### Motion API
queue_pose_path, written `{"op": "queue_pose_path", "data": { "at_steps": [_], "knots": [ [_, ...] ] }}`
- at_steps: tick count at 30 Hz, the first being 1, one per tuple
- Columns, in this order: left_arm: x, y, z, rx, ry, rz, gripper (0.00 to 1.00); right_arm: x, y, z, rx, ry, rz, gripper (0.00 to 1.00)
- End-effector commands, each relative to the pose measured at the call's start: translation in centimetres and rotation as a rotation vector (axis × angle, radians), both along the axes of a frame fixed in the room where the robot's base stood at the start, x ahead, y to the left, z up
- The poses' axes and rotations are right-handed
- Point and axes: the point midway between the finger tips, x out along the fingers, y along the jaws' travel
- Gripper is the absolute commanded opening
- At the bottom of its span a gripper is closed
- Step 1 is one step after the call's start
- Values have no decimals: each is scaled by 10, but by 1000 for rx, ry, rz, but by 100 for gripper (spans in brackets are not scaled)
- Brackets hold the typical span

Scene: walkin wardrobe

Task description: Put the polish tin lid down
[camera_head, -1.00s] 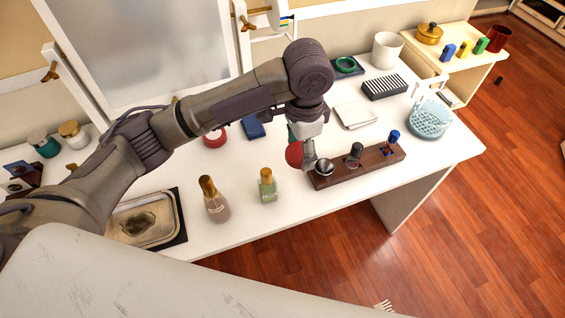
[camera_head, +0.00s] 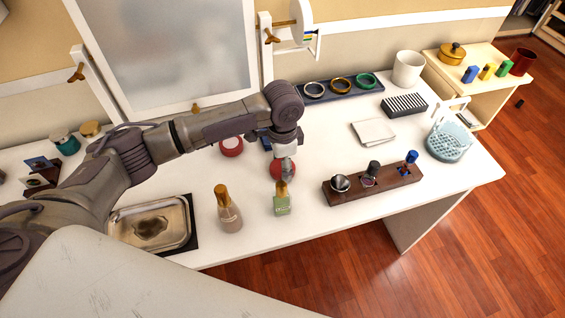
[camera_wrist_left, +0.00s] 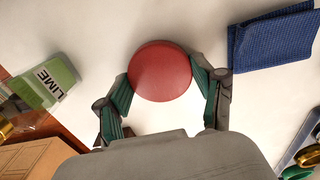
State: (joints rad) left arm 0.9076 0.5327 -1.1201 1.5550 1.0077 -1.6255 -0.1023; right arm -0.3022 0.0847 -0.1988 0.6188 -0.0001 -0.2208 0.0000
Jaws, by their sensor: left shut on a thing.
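The red round polish tin lid (camera_wrist_left: 160,71) is between the green-padded fingers of my left gripper (camera_wrist_left: 161,80) in the left wrist view. The gripper is shut on its sides. In the head view the lid (camera_head: 279,172) shows under my left gripper (camera_head: 287,167), behind the green bottle. It is low over the white table; I cannot tell whether it touches the top. A red round tin (camera_head: 231,147) sits on the table to the left, partly hidden by my arm. My right gripper is not in view.
The green bottle (camera_head: 282,204) and a brown bottle (camera_head: 229,212) stand in front. A wooden holder (camera_head: 350,191) is to the right. A blue cloth (camera_wrist_left: 275,40) lies close by. White table (camera_head: 318,143) is bare between the lid and the folded pale cloth (camera_head: 373,132).

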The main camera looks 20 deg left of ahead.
Motion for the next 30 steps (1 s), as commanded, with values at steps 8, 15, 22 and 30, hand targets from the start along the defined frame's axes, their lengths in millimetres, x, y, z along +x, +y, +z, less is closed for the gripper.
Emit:
{"op": "queue_pose_path", "data": {
  "at_steps": [8,15,22,30],
  "knots": [
    [0,-1,-2,-1,0,1,54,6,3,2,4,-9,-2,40],
    [0,0,-2,-1,-1,0,93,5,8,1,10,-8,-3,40],
    [0,0,-1,-1,-1,1,93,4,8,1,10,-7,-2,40],
    [1,-1,30,-3,-4,0,93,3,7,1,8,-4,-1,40]
  ]
}}
